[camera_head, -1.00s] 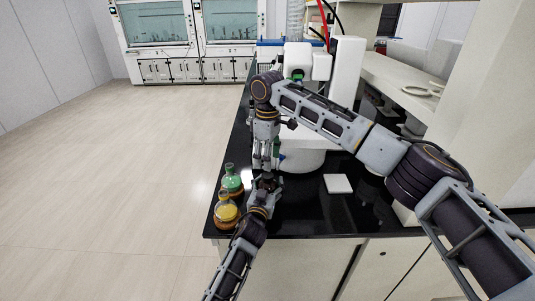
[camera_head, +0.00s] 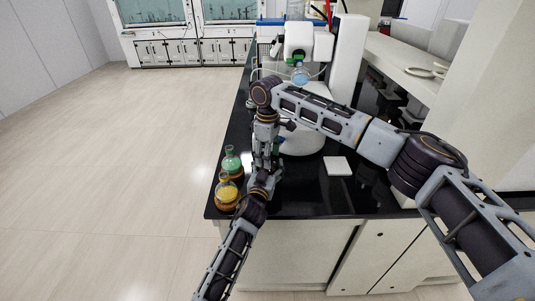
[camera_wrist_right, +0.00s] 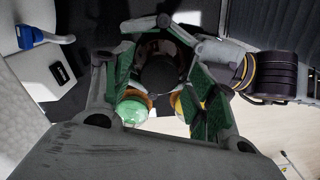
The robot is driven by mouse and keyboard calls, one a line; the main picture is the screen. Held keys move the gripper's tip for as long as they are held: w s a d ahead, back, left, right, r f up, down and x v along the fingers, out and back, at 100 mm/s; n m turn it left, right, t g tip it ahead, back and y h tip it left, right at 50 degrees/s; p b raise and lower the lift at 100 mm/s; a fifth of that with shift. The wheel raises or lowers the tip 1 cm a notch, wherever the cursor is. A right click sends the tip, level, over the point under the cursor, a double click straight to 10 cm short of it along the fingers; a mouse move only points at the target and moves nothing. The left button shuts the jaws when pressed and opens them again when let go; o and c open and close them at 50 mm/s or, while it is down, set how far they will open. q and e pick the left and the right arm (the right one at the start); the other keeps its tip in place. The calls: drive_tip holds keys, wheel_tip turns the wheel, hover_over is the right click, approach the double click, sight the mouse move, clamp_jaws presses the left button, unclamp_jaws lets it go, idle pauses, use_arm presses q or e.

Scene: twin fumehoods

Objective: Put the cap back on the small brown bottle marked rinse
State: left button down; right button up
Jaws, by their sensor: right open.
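My right gripper (camera_head: 267,163) points down over the black bench top; its open green-padded fingers (camera_wrist_right: 160,95) show in the right wrist view. Between them is a dark round object (camera_wrist_right: 162,73), seen end-on with a brownish rim. It may be the brown bottle or its cap; I cannot tell which, and no label is readable. My left gripper (camera_head: 264,182) comes from below, close under the right one. Its fingers are largely hidden, so its grip is unclear. No separate cap can be made out in the head view.
A green flask (camera_head: 231,161) and a yellow flask (camera_head: 227,193) stand at the bench's left edge, close to my left gripper. A white square pad (camera_head: 338,166) lies to the right. A white apparatus (camera_head: 306,42) stands behind. The front right bench top (camera_head: 310,195) is clear.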

drive_tip(key=c, duration=1.1)
drive_tip(key=o, duration=1.2)
drive_tip(key=shift+r, duration=0.1)
drive_tip(key=shift+r, duration=5.95)
use_arm(q)
drive_tip(key=shift+c, duration=0.6)
unclamp_jaws()
drive_tip(key=shift+s, duration=0.1)
